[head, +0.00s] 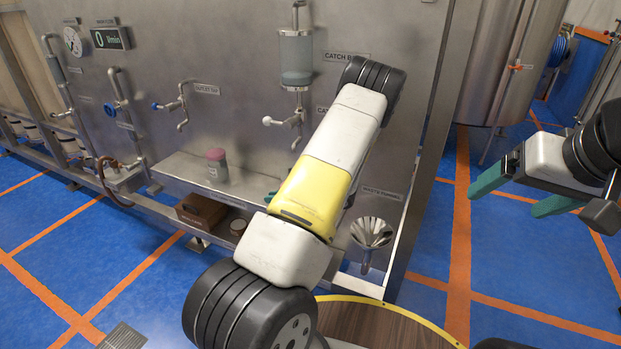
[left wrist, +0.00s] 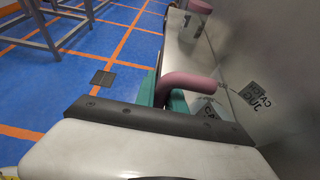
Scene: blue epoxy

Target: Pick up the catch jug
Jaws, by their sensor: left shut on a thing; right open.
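The catch jug shows only as a thick pink curved handle (left wrist: 190,82) in the left wrist view. My left gripper (left wrist: 165,98) has its teal fingers shut on this handle, beside a "CATCH JUG" label on the steel panel. The rest of the jug is hidden. In the head view my left arm covers the jug, and only a teal bit of the left gripper (head: 271,197) shows at the arm's left edge. My right gripper (head: 523,190) is open and empty at the right, over the blue floor.
A pink-lidded jar (head: 217,167) stands on the steel ledge, left of my left arm. A brown box (head: 201,213) is below it. A waste funnel (head: 371,232) is right of the arm. Valves and a glass vessel (head: 296,58) project from the panel.

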